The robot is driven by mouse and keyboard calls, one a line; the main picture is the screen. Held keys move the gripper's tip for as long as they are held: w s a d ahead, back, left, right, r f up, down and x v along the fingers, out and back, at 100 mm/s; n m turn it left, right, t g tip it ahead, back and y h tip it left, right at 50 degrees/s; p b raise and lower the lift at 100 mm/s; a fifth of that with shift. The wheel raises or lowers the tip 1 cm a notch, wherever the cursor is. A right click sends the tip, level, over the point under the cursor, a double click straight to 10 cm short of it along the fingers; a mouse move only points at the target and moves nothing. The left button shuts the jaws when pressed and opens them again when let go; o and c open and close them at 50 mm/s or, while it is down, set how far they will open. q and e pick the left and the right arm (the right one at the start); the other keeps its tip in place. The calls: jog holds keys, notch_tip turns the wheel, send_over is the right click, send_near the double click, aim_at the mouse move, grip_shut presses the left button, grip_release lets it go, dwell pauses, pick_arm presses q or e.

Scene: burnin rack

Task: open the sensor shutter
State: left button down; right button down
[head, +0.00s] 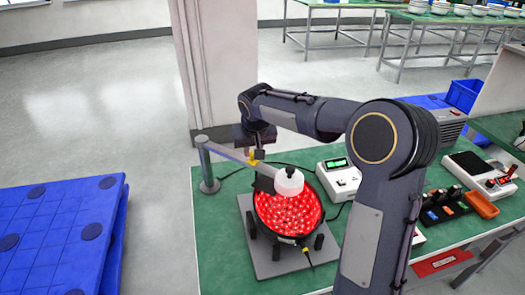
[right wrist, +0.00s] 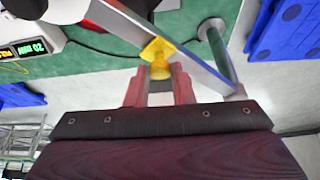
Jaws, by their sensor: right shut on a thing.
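A grey sensor arm (head: 226,152) reaches from an upright post (head: 206,168) to a white sensor head (head: 289,181) above a round black drum with glowing red contents (head: 288,212). A small yellow tab (head: 253,162), seemingly the shutter's handle, sits on the sensor arm. My right gripper (head: 256,155) is over it. In the right wrist view, the red fingers of my right gripper (right wrist: 158,80) are shut on the yellow tab (right wrist: 157,50), beside the grey bar (right wrist: 185,62). The shutter plate itself cannot be made out clearly. My left gripper is not in view.
A white box with a green display (head: 339,175) stands right of the drum on the green table (head: 222,235). Black and orange items (head: 450,203) lie farther right. A blue pallet (head: 55,235) stands at left. My right arm crosses above the table's middle.

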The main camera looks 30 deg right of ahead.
jog(key=c, duration=1.3)
grip_release()
jog(key=shift+r, duration=0.1)
jog(key=v, duration=0.7)
jog(key=shift+s+r+b, duration=0.25)
jog(key=shift+r+b, duration=0.05)
jog(key=shift+b, duration=0.05)
jog(key=s+a+f+n+y, duration=0.1)
jog(key=s+y, duration=0.1)
jog(key=s, duration=0.8)
jog(key=s+a+f+y, duration=0.1)
jog(key=s, duration=0.8)
jog(key=s+a+f, duration=0.1)
jog(key=s+f, duration=0.1)
jog(key=s, duration=0.2)
jog(key=s+a+f+t+y, duration=0.1)
jog(key=s+a+f, duration=0.1)
jog(key=s, duration=0.1)
jog(key=s+a+f+y, duration=0.1)
jog(key=s+a+f, duration=0.1)
jog(key=s+f, duration=0.1)
jog(key=shift+s+a, duration=0.25)
jog(key=shift+s, duration=0.6)
